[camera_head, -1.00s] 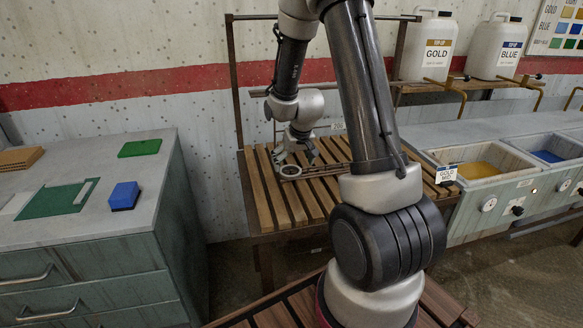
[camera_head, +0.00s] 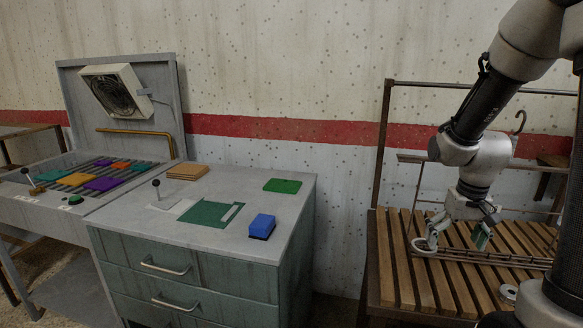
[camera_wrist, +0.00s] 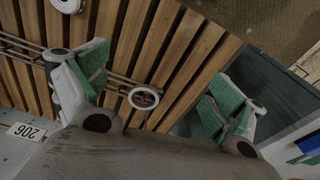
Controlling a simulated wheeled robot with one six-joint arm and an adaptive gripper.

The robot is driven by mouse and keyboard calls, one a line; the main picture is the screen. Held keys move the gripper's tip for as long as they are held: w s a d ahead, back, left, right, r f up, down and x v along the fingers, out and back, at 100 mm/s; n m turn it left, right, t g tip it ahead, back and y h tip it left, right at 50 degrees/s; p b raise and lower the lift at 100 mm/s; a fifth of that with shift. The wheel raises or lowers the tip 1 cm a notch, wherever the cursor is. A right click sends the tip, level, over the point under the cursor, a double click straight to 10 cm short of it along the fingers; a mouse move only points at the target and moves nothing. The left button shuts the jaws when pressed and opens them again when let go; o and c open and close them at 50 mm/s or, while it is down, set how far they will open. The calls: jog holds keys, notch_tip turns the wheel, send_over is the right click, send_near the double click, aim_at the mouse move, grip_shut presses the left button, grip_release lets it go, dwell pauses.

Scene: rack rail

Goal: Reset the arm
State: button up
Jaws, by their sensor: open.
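My gripper (camera_head: 456,240) is open and empty above the slatted wooden bench (camera_head: 392,275), at the right of the head view. A dark rail (camera_head: 510,258) lies along the slats below it, with a pale ring (camera_head: 425,254) at its left end. In the wrist view, the two green-padded fingers of my gripper (camera_wrist: 160,88) are spread wide, and a white ring (camera_wrist: 143,107) shows between them, apart from both. Other round fittings are partly hidden by the left finger or cut off at the frame's edge.
A grey cabinet (camera_head: 200,268) stands left of the bench, with a blue block (camera_head: 262,225), a green pad (camera_head: 283,186) and a green card (camera_head: 208,214) on top. A lidded station (camera_head: 128,110) with coloured pieces stands farther left. A gap separates cabinet and bench.

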jog(key=s+a+r+t, duration=0.1)
jog(key=s+a+r, duration=0.1)
jog(key=s+r, duration=0.6)
jog(key=s+a+r+n+t, duration=0.1)
jog(key=s+a+r+t, duration=0.1)
jog(key=s+r, duration=0.6)
jog(key=shift+a+n, duration=0.3)
jog(key=shift+a, duration=0.15)
jog(key=shift+d, duration=0.1)
